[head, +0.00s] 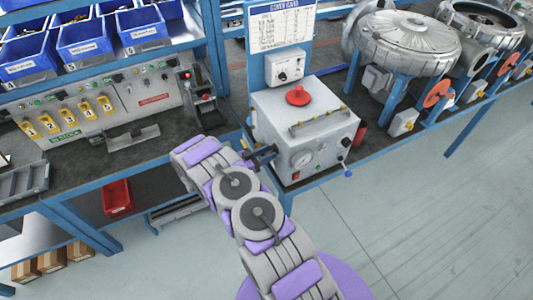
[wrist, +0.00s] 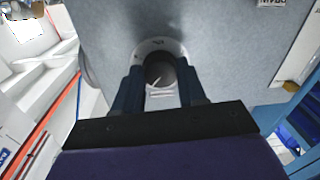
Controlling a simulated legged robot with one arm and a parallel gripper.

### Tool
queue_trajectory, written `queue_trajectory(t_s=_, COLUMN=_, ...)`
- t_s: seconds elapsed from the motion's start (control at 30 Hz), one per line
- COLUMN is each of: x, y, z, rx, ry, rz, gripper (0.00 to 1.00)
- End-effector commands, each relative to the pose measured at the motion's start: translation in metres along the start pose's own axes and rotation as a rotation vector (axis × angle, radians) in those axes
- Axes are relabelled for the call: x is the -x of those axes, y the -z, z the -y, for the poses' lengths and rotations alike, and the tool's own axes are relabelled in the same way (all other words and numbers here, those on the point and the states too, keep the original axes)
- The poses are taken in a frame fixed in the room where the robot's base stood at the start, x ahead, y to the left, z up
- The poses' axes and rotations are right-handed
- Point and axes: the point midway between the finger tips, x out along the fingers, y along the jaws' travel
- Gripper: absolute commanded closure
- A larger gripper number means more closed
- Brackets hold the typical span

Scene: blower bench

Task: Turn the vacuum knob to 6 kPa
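A dark round knob (wrist: 160,70) sits on a white dial plate with small markings on a grey panel in the wrist view. A pale pointer line shows on it; the scale figures are too small to read. The two dark fingers of my gripper (wrist: 161,80) stand on either side of the knob, apart from each other. I cannot tell whether they press on it. In the head view my gripper (head: 264,156) is at the front left of a grey box unit (head: 315,110), and the knob there is hidden behind it.
The unit carries a round gauge (head: 302,158), a red top knob (head: 298,95), a black side knob (head: 345,142) and a blue-handled valve (head: 348,173). A control panel (head: 150,90) and blue bins (head: 85,40) stand left. Blowers (head: 405,40) stand right. Floor is clear at right.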

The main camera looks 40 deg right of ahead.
Motion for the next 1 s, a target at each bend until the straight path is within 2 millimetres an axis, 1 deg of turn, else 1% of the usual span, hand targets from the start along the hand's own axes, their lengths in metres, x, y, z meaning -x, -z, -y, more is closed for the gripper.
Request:
queue_trajectory(t_s=0.03, x=0.001, y=0.000, z=0.001, rx=-0.001, ry=0.003, rz=0.000, gripper=0.55)
queue_trajectory(t_s=0.2, x=0.000, y=0.001, z=0.000, rx=-0.001, ry=0.002, rz=0.000, gripper=0.39)
queue_trajectory(t_s=0.27, x=0.000, y=0.001, z=0.000, rx=-0.001, ry=0.001, rz=0.000, gripper=0.34)
queue_trajectory(t_s=0.47, x=0.000, y=0.001, z=0.000, rx=-0.001, ry=0.000, rz=0.000, gripper=0.34)
queue_trajectory(t_s=0.57, x=0.003, y=0.001, z=0.000, rx=-0.001, ry=0.001, rz=0.000, gripper=0.34)
queue_trajectory(t_s=0.67, x=0.012, y=0.001, z=0.000, rx=-0.001, ry=0.002, rz=0.000, gripper=0.34)
queue_trajectory(t_s=0.77, x=0.028, y=0.001, z=0.001, rx=-0.002, ry=0.005, rz=0.000, gripper=0.34)
queue_trajectory(t_s=1.0, x=0.078, y=0.001, z=0.002, rx=-0.004, ry=0.005, rz=0.001, gripper=0.34)
